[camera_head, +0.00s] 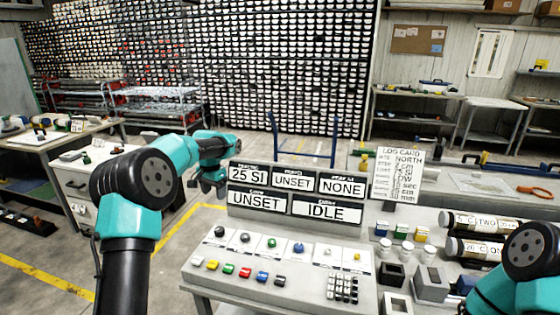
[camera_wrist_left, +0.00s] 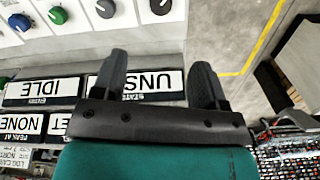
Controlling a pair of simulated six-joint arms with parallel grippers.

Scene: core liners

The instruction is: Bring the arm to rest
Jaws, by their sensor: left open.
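My left arm comes in from the left in the head view, with its gripper (camera_head: 208,184) hanging at the left end of the control console (camera_head: 330,262), clear of it. In the left wrist view the two dark fingers of the left gripper (camera_wrist_left: 158,82) stand apart with nothing between them. Behind them shows the display panel (camera_wrist_left: 175,80), upside down, with plates such as UNSET and IDLE. My right arm shows only as a link in the lower right corner of the head view. Its gripper is out of the picture.
The console carries a display panel (camera_head: 297,192), knobs, coloured buttons and a keypad (camera_head: 342,288). A log card (camera_head: 397,176) stands behind. Labelled core tubes (camera_head: 480,222), small jars (camera_head: 402,231) and dark-topped blocks (camera_head: 432,284) sit at right. Open floor lies left of the console.

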